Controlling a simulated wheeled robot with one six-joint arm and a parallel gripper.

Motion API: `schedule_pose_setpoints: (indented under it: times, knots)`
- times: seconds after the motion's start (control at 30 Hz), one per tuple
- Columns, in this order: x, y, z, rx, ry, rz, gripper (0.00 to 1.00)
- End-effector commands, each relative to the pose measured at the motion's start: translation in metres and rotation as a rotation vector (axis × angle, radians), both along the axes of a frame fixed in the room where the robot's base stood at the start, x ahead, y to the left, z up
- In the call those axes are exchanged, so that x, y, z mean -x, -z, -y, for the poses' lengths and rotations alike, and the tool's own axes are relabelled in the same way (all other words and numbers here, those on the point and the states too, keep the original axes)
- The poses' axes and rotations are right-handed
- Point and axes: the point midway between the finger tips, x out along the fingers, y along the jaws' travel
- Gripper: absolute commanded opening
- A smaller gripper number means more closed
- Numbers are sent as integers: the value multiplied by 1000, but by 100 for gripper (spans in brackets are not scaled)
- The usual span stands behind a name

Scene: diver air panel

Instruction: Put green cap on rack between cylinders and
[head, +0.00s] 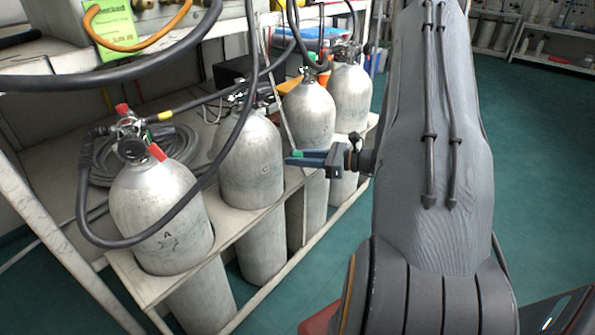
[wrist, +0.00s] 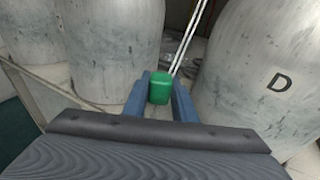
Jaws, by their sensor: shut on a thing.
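My gripper (head: 296,157) is shut on a small green cap, seen clearly in the wrist view (wrist: 160,88) between the two blue fingers. In the head view my gripper reaches left, in front of the gap between two grey cylinders, the second (head: 250,160) and the third (head: 308,112) from the left. The wrist view shows a cylinder marked D (wrist: 262,75) on the right and another cylinder (wrist: 112,50) on the left, with the cap in front of the gap. The rack (head: 122,268) holds the cylinders upright; its surface below the cap is mostly hidden by my gripper.
The front left cylinder (head: 165,212) is marked A. Black hoses (head: 150,68) hang across the rack. Another cylinder (head: 350,92) stands at the far end. The green floor (head: 535,150) on the right is open.

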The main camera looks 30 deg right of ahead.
Motion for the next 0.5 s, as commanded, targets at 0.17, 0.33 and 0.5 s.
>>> schedule_pose_setpoints:
  times: [0.17, 0.33, 0.5]
  knots:
    - [0, 19, 0, -1, 0, -1, 4]
    - [0, 39, 0, -1, 0, -1, 4]
    - [0, 38, 0, 1, 0, 1, 4]
